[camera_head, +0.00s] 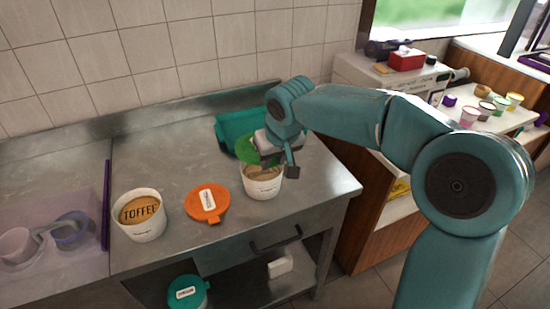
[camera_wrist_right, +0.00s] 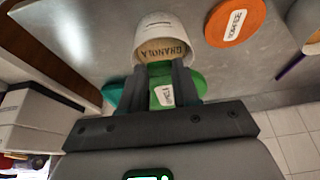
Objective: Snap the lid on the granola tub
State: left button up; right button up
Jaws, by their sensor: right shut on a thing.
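The granola tub (camera_head: 262,183) is a white cup standing open near the right end of the steel counter. In the right wrist view the word GRANOLA shows inside the mouth of the tub (camera_wrist_right: 164,32). My right gripper (camera_head: 279,160) is directly above and behind the tub, with its fingertips close to the rim. It is shut on a green lid (camera_head: 245,150), which is off the tub at its back left. The green lid (camera_wrist_right: 193,84), with a white label, also shows between and beside the fingers in the right wrist view. My left gripper is out of view.
An orange lid (camera_head: 206,203) lies left of the tub, then an open toffee tub (camera_head: 141,222). A teal bin (camera_head: 232,128) stands behind. A teal lid (camera_head: 187,292) is on the lower shelf.

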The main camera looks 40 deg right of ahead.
notch_tip(320, 180, down, 6)
jog(key=b, duration=0.4)
jog(key=shift+s+r, duration=0.1)
jog(key=shift+r, duration=0.1)
dwell(0.7)
jog(key=shift+f+b, duration=0.45)
jog(key=shift+b, duration=0.15)
dwell(1.1)
jog(key=o, duration=1.7)
jog(key=shift+c, duration=0.2)
